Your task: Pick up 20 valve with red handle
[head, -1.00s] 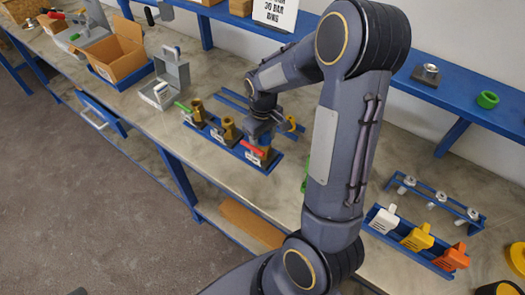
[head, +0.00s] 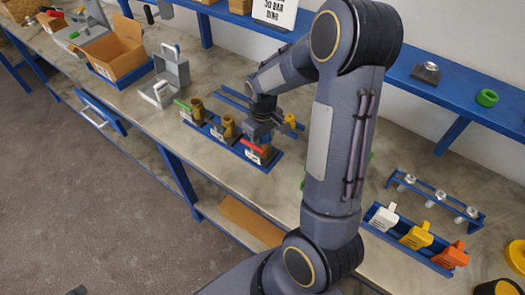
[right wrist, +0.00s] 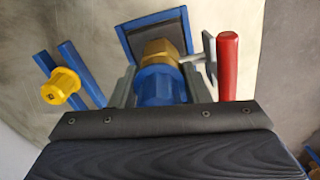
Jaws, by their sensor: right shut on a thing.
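The valve with the red handle (head: 253,147) is at the near right end of the blue rack (head: 262,166) on the bench. In the right wrist view its red handle (right wrist: 228,65) sticks out to the right of a brass hex and blue body (right wrist: 157,84). My right gripper (head: 259,133) is over this valve and shut on its body; the grey fingers lie on both sides of it. Part of the valve is hidden by the gripper. I cannot tell whether it is clear of the rack. My left gripper is not in view.
Two more brass valves (head: 228,127) stand in the same rack, one with a green handle (head: 182,105). A yellow fitting (head: 290,119) sits behind the rack. White, yellow and orange handled parts (head: 417,237) are at right. Open boxes (head: 118,58) stand at left.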

